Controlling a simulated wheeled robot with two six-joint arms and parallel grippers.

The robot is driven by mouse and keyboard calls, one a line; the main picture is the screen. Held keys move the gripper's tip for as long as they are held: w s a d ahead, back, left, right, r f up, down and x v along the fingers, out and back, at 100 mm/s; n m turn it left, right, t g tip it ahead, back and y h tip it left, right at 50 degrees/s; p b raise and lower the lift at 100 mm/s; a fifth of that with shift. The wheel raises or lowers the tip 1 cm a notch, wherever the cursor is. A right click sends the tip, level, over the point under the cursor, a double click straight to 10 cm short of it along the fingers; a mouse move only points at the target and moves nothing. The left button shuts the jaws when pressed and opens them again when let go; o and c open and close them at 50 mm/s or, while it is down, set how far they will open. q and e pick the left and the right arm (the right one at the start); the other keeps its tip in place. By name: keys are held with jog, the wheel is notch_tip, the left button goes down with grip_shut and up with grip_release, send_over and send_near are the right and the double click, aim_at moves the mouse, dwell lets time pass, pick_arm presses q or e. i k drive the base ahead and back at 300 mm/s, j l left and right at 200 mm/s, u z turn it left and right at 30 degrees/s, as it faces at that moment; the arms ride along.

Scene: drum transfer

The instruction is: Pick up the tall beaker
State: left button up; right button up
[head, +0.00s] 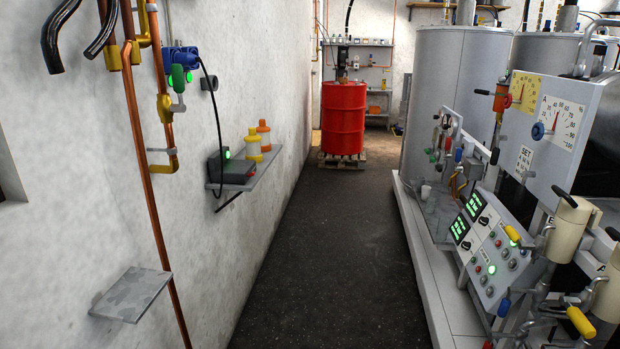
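I cannot make out a tall beaker for certain in the head view. A small pale cup-like object (426,192) stands on the metal ledge at the left end of the machine bench, too small to tell what it is. Neither of my grippers shows in the head view.
A control panel (490,262) and beige cylinders (568,232) stand at the right. A wall shelf (250,180) holds a dark box and yellow and orange bottles. An empty small shelf (132,294) is at lower left. A red drum (343,118) stands ahead on a pallet. The floor aisle (320,270) is clear.

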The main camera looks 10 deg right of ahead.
aim_at(443, 229)
jog(key=i+l+z, duration=0.1)
jog(key=i+z, duration=0.25)
jog(key=i, duration=0.65)
jog(key=i+j+z, duration=0.15)
jog(key=i+z, duration=0.25)
jog(key=i, duration=0.55)
jog(key=i+j+z, duration=0.15)
jog(key=i+z, duration=0.3)
jog(key=i+j+z, duration=1.2)
jog(key=j+z, duration=0.15)
